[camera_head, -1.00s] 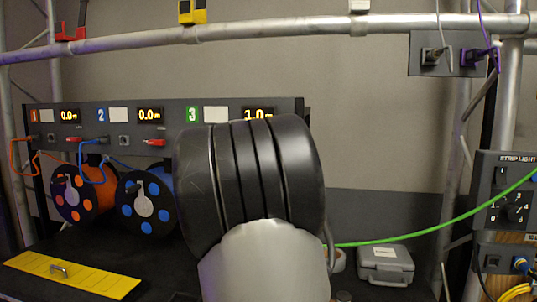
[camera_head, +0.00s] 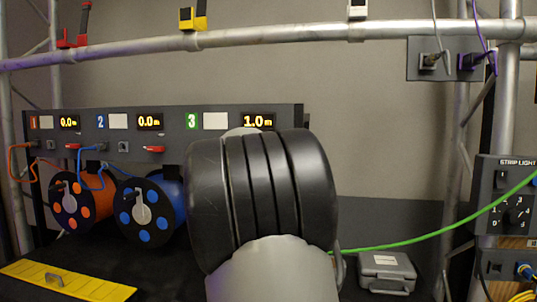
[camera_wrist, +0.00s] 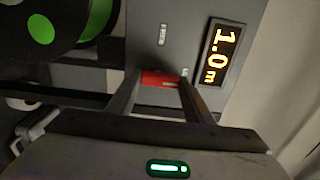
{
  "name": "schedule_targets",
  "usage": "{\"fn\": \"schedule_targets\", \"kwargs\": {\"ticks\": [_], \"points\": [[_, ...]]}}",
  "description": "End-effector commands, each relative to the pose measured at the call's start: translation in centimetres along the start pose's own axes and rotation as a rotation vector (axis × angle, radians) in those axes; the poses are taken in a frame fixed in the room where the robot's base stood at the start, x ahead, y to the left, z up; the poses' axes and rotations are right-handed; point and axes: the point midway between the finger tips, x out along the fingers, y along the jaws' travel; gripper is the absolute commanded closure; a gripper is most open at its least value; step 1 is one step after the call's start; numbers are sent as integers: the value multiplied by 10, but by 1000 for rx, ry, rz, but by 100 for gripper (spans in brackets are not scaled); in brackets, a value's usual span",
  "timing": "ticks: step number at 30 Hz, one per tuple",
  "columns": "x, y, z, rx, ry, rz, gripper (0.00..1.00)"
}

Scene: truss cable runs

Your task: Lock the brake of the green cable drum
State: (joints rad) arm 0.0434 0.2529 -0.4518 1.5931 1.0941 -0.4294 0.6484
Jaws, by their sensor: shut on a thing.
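The green cable drum (camera_wrist: 40,28) shows partly at the top left of the wrist view, black with green spots. In the head view my own arm hides it, and only its green cable (camera_head: 430,240) comes out to the right. A small red brake lever (camera_wrist: 162,79) sits on the grey panel (camera_wrist: 172,22), below the lit display (camera_wrist: 222,55) reading 1.0 m. My gripper (camera_wrist: 158,76) is at the panel, with its two fingers closed about the red lever. In the head view the gripper is hidden behind my arm.
The orange drum (camera_head: 87,206) and blue drum (camera_head: 170,195) stand left of my arm, below red levers (camera_head: 153,149) on the panel. A yellow plate (camera_head: 90,287) and a grey case (camera_head: 388,272) lie on the dark surface. A truss pipe (camera_head: 285,36) crosses above.

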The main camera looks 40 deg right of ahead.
Motion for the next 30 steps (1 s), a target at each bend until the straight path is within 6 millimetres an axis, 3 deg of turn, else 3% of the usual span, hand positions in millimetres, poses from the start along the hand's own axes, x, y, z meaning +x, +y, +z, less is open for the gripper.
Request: {"fn": "schedule_targets", "kwargs": {"ticks": [1,2,5,17,23,30], "points": [[0,0,0,5,0,1,76],[0,0,0,5,0,1,48],[0,0,0,4,0,1,34],[-9,-1,0,4,0,-1,34],[-47,-2,1,6,-3,0,34],[-107,-2,0,6,-4,1,34]]}}
